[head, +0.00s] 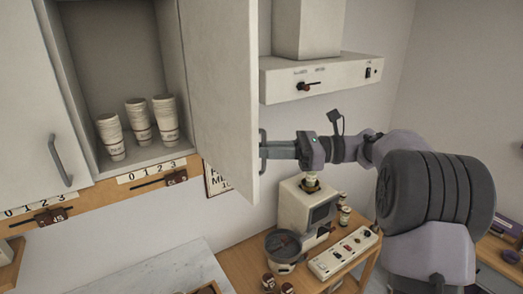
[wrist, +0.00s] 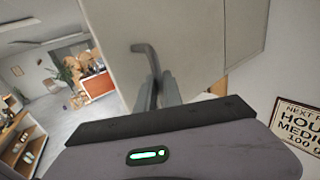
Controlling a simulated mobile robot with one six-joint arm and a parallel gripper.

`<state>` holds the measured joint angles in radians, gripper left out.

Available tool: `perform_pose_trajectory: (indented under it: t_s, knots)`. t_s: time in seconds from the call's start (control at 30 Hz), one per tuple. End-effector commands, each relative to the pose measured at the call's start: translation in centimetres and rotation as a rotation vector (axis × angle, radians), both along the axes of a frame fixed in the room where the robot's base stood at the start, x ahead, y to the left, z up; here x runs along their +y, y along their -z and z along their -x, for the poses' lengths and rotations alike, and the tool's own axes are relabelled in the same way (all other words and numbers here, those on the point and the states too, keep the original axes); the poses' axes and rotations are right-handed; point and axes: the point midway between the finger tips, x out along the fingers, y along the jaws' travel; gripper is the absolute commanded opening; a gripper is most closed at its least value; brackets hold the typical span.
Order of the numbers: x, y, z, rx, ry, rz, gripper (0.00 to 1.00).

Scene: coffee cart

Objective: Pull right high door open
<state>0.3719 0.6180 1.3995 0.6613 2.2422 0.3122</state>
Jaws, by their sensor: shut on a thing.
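The right high door (head: 222,85) is a pale cabinet door that stands swung open, out from the cabinet (head: 98,62). Its grey bar handle (head: 262,140) is at the lower part of its outer face. My gripper (head: 266,149) reaches in from the right and is shut on this handle. In the wrist view the door (wrist: 185,50) fills the upper middle, and the hooked handle (wrist: 143,48) rises from between the fingers of my gripper (wrist: 158,92). The handle's lower part is hidden by the fingers.
Several stacked paper cups (head: 138,119) stand inside the open cabinet. A closed left door (head: 25,100) has its own handle. A range hood (head: 320,77) is right of the open door. Below are a coffee machine (head: 298,208) and a power strip (head: 343,252) on a wooden counter.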

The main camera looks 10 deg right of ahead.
Motion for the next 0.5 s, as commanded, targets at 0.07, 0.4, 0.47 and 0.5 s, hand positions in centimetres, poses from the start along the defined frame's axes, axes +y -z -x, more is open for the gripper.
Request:
perform_pose_trajectory:
  t_s: [0.07,0.4,0.47,0.5]
  knots:
    - [-0.06,-0.07,-0.05,0.001,0.0,-0.001,0.0]
    - [-0.04,-0.08,-0.07,0.0,0.0,-0.001,0.0]
    - [-0.04,-0.09,-0.07,0.0,0.0,-0.001,0.21]
    - [-0.04,-0.08,-0.07,0.0,0.0,-0.001,0.28]
